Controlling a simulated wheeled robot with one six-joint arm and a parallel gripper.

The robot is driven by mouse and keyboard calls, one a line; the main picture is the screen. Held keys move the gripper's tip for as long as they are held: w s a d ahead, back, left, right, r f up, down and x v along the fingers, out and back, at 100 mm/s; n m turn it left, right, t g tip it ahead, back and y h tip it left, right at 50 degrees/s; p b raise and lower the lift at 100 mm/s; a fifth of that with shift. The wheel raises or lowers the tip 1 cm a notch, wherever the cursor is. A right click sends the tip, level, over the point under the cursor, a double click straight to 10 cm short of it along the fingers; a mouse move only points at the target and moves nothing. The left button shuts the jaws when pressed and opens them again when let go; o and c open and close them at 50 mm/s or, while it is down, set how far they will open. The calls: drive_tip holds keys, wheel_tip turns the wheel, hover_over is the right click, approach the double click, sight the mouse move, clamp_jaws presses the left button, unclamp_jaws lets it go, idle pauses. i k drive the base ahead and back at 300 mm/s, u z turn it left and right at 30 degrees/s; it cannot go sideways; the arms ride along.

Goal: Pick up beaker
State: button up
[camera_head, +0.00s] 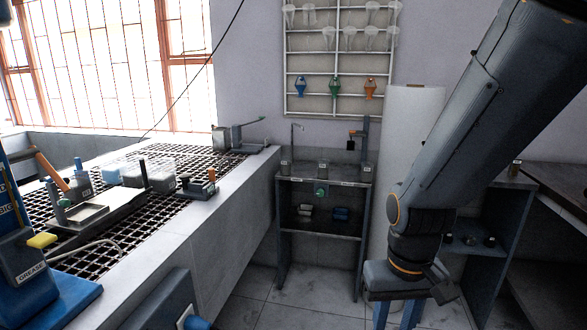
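I cannot make out a clear beaker in this view. Small grey labelled vessels (323,168) stand on the top of the dark shelf stand against the back wall, too small to tell whether one is a beaker. My gripper (397,318) points down at the bottom right, in front of that stand and to its right. Its two blue fingers are apart, with pale floor showing between them. The fingertips are cut off by the lower picture edge. I see nothing held in the visible part.
A grated bench (215,215) with trays and tools runs along the left. A blue machine (30,260) stands at the near left. A white cylinder (408,130) stands behind my arm. Dark shelving (490,225) is at the right. The tiled floor (310,295) before the stand is clear.

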sight(285, 161)
drive_tip(key=z, duration=0.05)
drive_tip(key=i, duration=2.6)
drive_tip(key=u, duration=0.55)
drive_tip(key=i, duration=0.6)
drive_tip(key=u, duration=0.2)
